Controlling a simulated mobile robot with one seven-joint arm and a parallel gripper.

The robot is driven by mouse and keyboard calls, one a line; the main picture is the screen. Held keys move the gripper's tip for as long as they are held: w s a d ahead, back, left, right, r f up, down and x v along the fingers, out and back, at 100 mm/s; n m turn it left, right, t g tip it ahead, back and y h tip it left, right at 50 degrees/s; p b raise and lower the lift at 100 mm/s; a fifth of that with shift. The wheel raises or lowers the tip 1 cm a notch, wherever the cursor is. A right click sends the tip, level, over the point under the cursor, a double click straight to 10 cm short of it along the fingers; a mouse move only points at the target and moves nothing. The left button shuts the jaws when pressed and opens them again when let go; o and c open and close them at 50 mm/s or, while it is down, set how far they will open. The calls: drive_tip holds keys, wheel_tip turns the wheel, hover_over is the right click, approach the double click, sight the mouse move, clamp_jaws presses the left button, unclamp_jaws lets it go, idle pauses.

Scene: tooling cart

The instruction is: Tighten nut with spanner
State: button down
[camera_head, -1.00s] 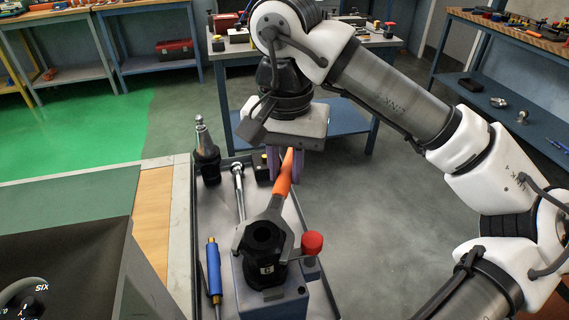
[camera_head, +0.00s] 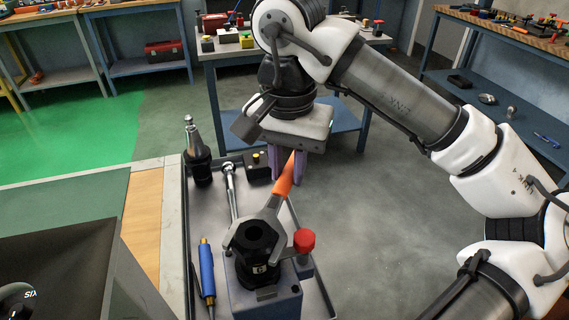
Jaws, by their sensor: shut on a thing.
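The spanner (camera_head: 270,210) has a grey head and an orange handle (camera_head: 286,176). Its open jaw lies around the black nut (camera_head: 257,236), which sits upright on a black holder on a blue-grey block (camera_head: 264,300). My gripper (camera_head: 288,168) is above and behind the nut, with its purple fingers shut on the far end of the orange handle. The exact contact between fingers and handle is partly hidden. Whether the jaw is fully seated on the nut's flats I cannot tell.
A red knob (camera_head: 304,240) stands right beside the nut. On the cart tray (camera_head: 318,296) are a blue-handled screwdriver (camera_head: 207,270), a ratchet (camera_head: 231,190), a black tool holder (camera_head: 197,160) and a dark box with a yellow button (camera_head: 257,166). Open floor lies to the right.

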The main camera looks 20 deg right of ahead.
drive_tip(key=shift+s+d+m, duration=0.25)
drive_tip(key=shift+d+m, duration=0.05)
drive_tip(key=shift+m, duration=0.1)
drive_tip(key=shift+s+d+m, duration=0.45)
drive_tip(key=shift+d+m, duration=0.05)
drive_tip(key=shift+m, duration=0.1)
drive_tip(key=shift+d, duration=0.1)
idle(0.4)
drive_tip(key=shift+s+d+m+b, duration=0.35)
drive_tip(key=shift+s+m, duration=0.15)
drive_tip(key=shift+m, duration=0.1)
